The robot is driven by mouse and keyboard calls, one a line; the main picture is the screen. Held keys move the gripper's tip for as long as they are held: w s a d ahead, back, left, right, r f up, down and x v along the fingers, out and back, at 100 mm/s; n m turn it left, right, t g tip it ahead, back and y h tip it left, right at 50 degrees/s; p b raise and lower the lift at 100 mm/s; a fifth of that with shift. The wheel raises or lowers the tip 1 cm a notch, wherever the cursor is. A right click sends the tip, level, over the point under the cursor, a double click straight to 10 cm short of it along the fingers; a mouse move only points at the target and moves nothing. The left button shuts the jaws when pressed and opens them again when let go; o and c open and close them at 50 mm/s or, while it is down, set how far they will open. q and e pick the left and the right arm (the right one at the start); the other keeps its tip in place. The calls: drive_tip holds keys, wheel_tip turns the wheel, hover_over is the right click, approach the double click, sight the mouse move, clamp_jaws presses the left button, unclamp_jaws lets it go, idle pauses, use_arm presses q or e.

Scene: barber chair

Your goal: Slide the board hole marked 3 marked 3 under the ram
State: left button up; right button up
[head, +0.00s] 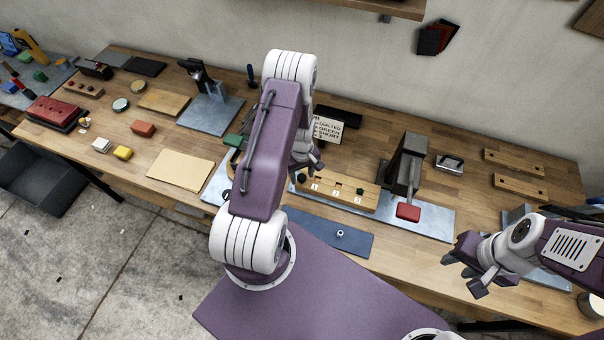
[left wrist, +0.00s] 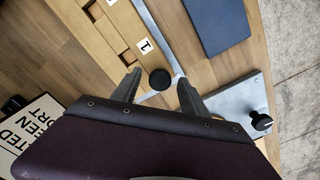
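The wooden board (head: 350,186) lies lengthwise on a grey metal plate (head: 436,222), with labels 1, 2 and 3 along its front edge. Label 3 is at its right end, left of the dark press (head: 405,165) with the ram, which has a red block (head: 408,211) at its front. My left gripper (head: 303,168) is over the board's left end. In the left wrist view, the board (left wrist: 98,28) carries a black knob (left wrist: 160,79) near label 1, between the open fingers of my left gripper (left wrist: 160,92). My right gripper (head: 464,274) looks open and empty, over the front right table edge.
A blue mat (head: 310,228) with a small nut (head: 340,233) lies in front of the board. A lettered card (head: 327,130) stands behind it. My left arm hides part of the bench. A tan sheet (head: 180,169) and several small blocks lie at left.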

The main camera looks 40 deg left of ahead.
use_arm(q)
clamp_jaws()
drive_tip(key=shift+w, duration=0.1)
idle(1.2)
